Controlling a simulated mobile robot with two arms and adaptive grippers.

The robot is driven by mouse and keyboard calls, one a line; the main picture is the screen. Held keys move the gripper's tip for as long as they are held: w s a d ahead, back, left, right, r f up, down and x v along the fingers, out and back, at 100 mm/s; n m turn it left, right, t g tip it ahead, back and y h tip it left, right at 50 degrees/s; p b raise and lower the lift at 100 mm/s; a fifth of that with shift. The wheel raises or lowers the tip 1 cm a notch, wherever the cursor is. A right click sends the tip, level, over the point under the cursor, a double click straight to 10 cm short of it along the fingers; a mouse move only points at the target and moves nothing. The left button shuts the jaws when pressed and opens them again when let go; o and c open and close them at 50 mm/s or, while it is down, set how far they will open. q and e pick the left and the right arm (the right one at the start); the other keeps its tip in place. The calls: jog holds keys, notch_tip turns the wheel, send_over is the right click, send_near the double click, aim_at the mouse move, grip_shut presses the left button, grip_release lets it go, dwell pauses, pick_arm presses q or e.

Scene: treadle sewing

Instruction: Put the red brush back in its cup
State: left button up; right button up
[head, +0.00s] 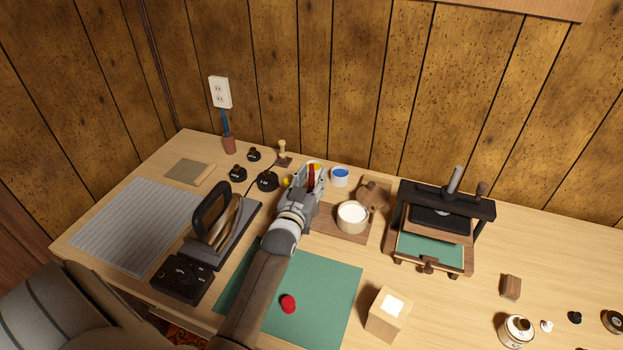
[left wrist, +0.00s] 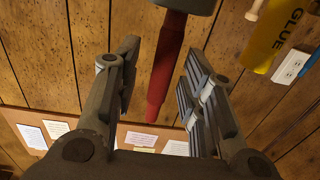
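The red brush (left wrist: 167,68) shows in the left wrist view as a long handle between my left gripper's fingers, with gaps on both sides. A grey piece adjoins it at the top edge; I cannot tell whether it is part of the brush. My left gripper (head: 314,176) is open around the red handle (head: 311,176), above the back of the table in the head view. It also shows in the left wrist view (left wrist: 160,88). A reddish-brown cup (head: 229,145) holding a blue brush stands at the back left. My right gripper is not in view.
A white cup with blue contents (head: 340,182) and a cream pot (head: 352,218) stand right of my gripper. A yellow glue bottle (left wrist: 270,35) is nearby. An iron (head: 211,220), black knobs and a press (head: 445,195) stand around. The green mat (head: 325,300) is mostly clear.

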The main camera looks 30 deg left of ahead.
pick_arm(q)
jog(key=v, duration=1.2)
dwell(0.6)
